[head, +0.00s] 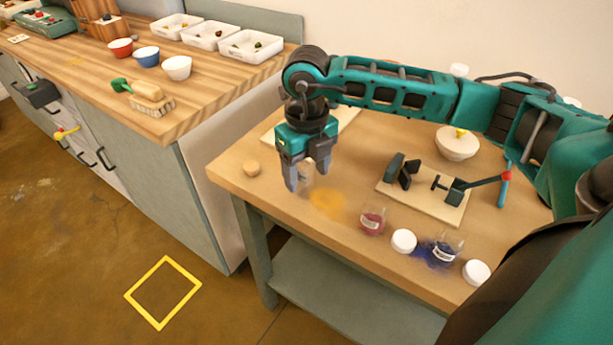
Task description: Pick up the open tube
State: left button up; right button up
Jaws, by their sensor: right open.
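My right gripper (305,176) points down over the near left part of the small table, its two fingers apart. A pale, clear tube (307,174) shows between and behind the fingers, partly hidden by them. I cannot tell whether the fingers touch it. A round cork-coloured stopper (252,169) lies on the table to the left of the gripper. Orange-yellow powder (326,203) is spread on the table just right of the tube. My left gripper is not in view.
A red-filled jar (372,221), a blue-filled jar (446,246) amid blue powder, and two white lids (404,241) (477,272) line the front edge. A board with a clamp-like device (450,190) and a white bowl (458,145) stand behind. A wooden counter (205,115) adjoins at left.

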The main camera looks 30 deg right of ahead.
jog(key=shift+f, duration=0.55)
jog(key=c, duration=1.1)
jog(key=shift+r, duration=0.15)
